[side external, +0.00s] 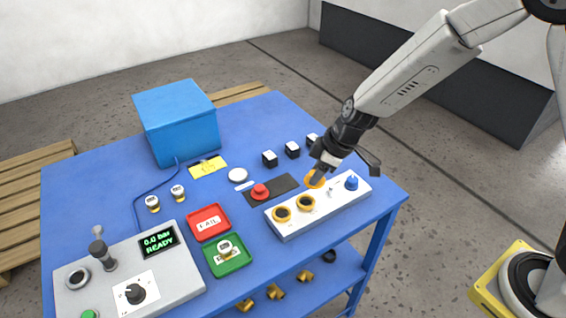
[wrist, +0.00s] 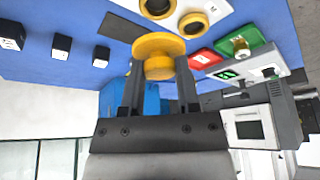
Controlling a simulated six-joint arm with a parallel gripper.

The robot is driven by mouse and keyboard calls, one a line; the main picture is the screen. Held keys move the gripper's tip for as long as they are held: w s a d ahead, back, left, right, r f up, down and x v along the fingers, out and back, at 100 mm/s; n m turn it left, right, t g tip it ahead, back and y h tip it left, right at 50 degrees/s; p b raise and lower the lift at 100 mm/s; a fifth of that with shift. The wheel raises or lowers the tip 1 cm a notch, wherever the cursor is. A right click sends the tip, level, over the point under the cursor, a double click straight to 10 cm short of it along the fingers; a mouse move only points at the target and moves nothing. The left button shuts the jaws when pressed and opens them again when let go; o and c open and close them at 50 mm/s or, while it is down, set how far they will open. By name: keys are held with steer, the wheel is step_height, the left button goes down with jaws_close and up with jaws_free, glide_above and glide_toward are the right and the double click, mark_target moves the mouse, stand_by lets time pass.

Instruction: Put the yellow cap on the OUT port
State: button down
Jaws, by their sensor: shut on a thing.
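My gripper (side external: 318,172) is shut on the yellow cap (side external: 314,180) and holds it above the back edge of the white block (side external: 338,207). The cap also shows between the fingers in the wrist view (wrist: 158,57). The block carries two yellow-ringed round openings with dark centres, a left one (side external: 282,214) and a middle one (side external: 306,203). They also show in the wrist view, at the top edge (wrist: 157,8) and to its right (wrist: 193,22). I cannot read which is the OUT port. A blue knob (side external: 352,183) stands at the block's right end. The cap looks apart from both openings.
A red button (side external: 260,191) on a dark plate is behind the block. Several black blocks (side external: 292,149) stand farther back. A red FAIL tray (side external: 209,235) and a green tray (side external: 242,262) holding a gauge lie left.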

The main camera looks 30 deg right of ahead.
mark_target(309, 178)
steer(key=shift+w+a+f, duration=0.3)
steer(key=shift+f, duration=0.25)
steer(key=shift+w+a+f, duration=0.3)
steer(key=shift+f, duration=0.2)
steer(key=shift+f, duration=0.2)
steer(key=shift+f, duration=1.95)
steer(key=shift+f, duration=0.2)
stand_by(0.5)
jaws_free()
steer(key=shift+r, duration=0.15)
steer(key=shift+r, duration=2.35)
